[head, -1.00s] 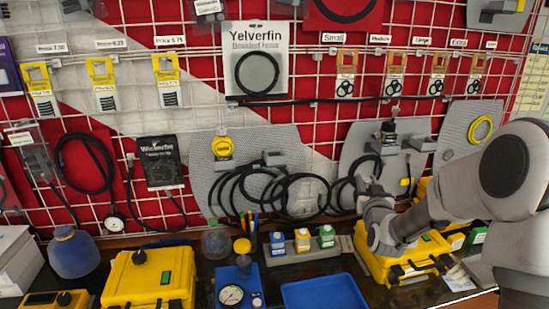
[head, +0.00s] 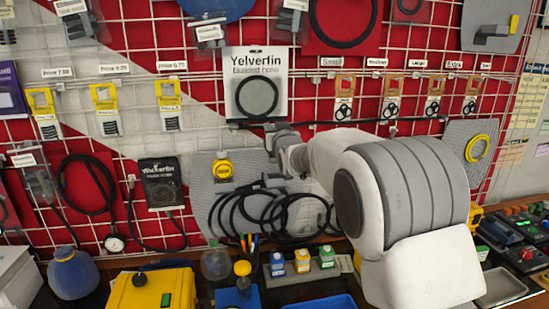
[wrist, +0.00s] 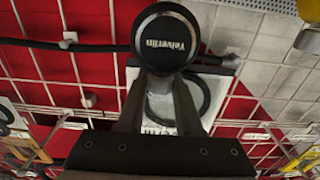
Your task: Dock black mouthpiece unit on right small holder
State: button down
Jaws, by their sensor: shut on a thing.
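My gripper (wrist: 158,105) is shut on a round black mouthpiece unit (wrist: 166,40) marked with white lettering. Its face fills the top centre of the wrist view. In the head view my gripper (head: 276,140) is raised in front of the wall grid, just below the Yelverfin pack, and a small dark part shows at its tip. A small grey holder (head: 271,182) juts from the middle grey panel (head: 201,178), below my gripper and apart from it. My arm hides the panel further right and any holders on it.
Black hoses (head: 262,212) hang in loops on the middle panel below my gripper. The Yelverfin pack (head: 241,62) hangs close behind it. A yellow gauge piece (head: 222,169) hangs to the left. Several small bottles (head: 302,261) and a yellow case (head: 140,292) stand on the bench.

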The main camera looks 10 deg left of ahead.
jog(key=shift+f+p, duration=0.35)
jog(key=shift+f, duration=2.55)
jog(key=shift+f, duration=0.15)
jog(key=c, duration=0.6)
grip_release()
jog(key=b+v, duration=0.3)
jog(key=v, duration=0.9)
jog(key=shift+d, duration=0.1)
